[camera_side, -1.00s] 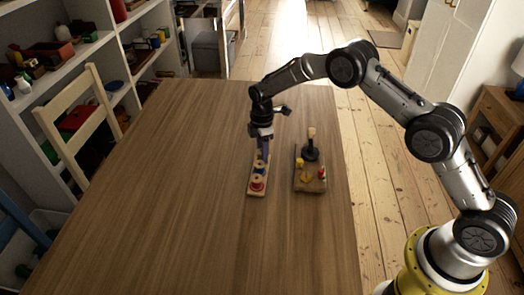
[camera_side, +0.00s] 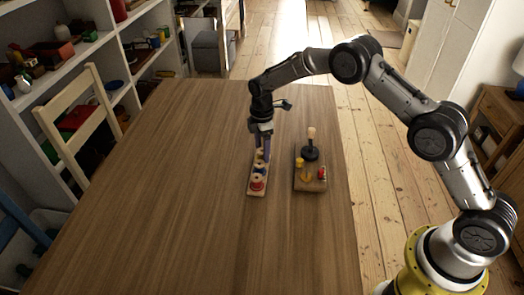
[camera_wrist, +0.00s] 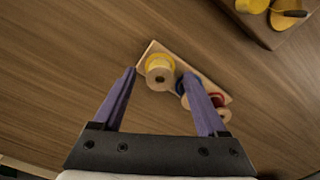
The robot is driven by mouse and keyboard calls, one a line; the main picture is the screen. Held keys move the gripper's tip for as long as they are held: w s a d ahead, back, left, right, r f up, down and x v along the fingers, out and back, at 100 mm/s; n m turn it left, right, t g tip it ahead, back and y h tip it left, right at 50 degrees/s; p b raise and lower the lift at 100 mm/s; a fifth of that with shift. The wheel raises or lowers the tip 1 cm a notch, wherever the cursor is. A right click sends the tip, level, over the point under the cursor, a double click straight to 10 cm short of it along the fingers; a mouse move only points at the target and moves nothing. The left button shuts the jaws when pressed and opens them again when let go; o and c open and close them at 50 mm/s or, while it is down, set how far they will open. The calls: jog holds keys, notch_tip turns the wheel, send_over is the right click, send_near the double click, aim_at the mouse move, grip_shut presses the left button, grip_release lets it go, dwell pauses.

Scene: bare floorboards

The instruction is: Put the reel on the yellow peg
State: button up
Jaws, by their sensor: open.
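A narrow pale board (camera_side: 251,189) carries a row of reel-like pieces with pale round ends. A red one (camera_side: 257,183) is at the near end, a blue one (camera_wrist: 181,88) in the middle and a yellow one (camera_wrist: 160,67) at the far end. I cannot tell a separate yellow peg there. My gripper (camera_side: 262,158) is open, pointing down over the far end of this board. In the wrist view its purple fingers (camera_wrist: 160,74) stand apart on either side of the yellow piece, holding nothing.
A second wooden board (camera_side: 311,187) lies to the right, with a yellow upright piece (camera_side: 299,163), a flat yellow piece (camera_side: 306,177), a small red piece (camera_side: 322,173) and a dark-based post with a pale top (camera_side: 311,133). The tabletop left is clear.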

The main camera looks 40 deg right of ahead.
jog(key=shift+r, duration=2.7)
